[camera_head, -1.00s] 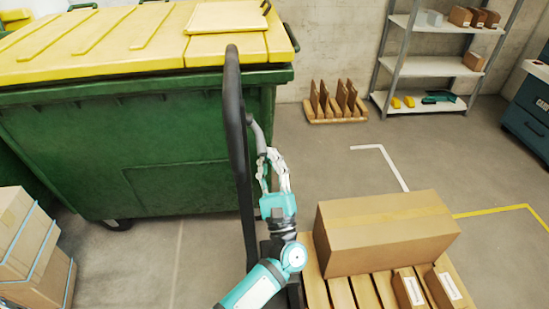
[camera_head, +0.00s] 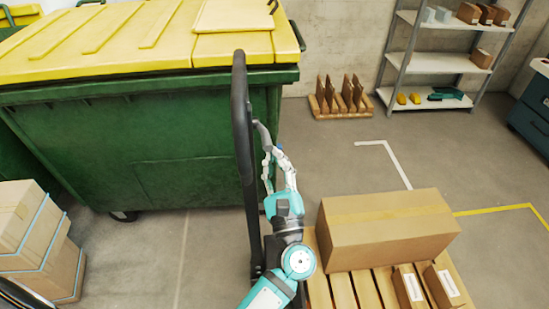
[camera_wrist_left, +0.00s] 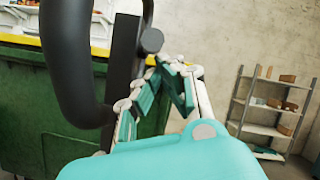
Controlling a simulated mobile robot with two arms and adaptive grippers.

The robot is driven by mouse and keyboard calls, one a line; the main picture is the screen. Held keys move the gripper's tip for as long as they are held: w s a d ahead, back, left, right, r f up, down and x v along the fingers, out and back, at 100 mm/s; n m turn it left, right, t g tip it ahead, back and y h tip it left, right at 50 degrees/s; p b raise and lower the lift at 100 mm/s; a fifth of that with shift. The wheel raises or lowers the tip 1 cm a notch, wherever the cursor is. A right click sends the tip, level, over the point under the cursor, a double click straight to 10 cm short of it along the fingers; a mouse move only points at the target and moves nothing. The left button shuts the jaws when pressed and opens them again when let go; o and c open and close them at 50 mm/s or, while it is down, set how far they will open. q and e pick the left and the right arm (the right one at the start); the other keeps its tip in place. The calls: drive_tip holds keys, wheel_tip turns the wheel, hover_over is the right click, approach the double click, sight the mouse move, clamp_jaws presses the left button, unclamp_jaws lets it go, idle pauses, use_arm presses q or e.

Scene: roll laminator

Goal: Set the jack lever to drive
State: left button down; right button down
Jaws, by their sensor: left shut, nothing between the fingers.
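The jack's black handle (camera_head: 243,130) stands upright in front of the green bin, and it fills the left of the left wrist view (camera_wrist_left: 75,70). A grey lever (camera_head: 262,133) sticks out from the handle's right side. Its rounded dark end shows in the left wrist view (camera_wrist_left: 151,40). My left gripper (camera_head: 274,152) is just below and right of the lever, its fingers pointing up. In the left wrist view its fingertips (camera_wrist_left: 172,64) come together close to the lever's end, with nothing held. I cannot tell whether they touch the lever. My right gripper is out of view.
A large green bin (camera_head: 150,150) with a yellow lid stands behind the handle. A brown carton (camera_head: 385,232) sits on a wooden pallet (camera_head: 343,292) to the right. Stacked cartons (camera_head: 35,235) stand at left. Shelves (camera_head: 440,60) are at the back right. Floor between is clear.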

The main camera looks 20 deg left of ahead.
use_arm(q)
drive_tip(key=shift+w, duration=0.1)
drive_tip(key=v, duration=1.2)
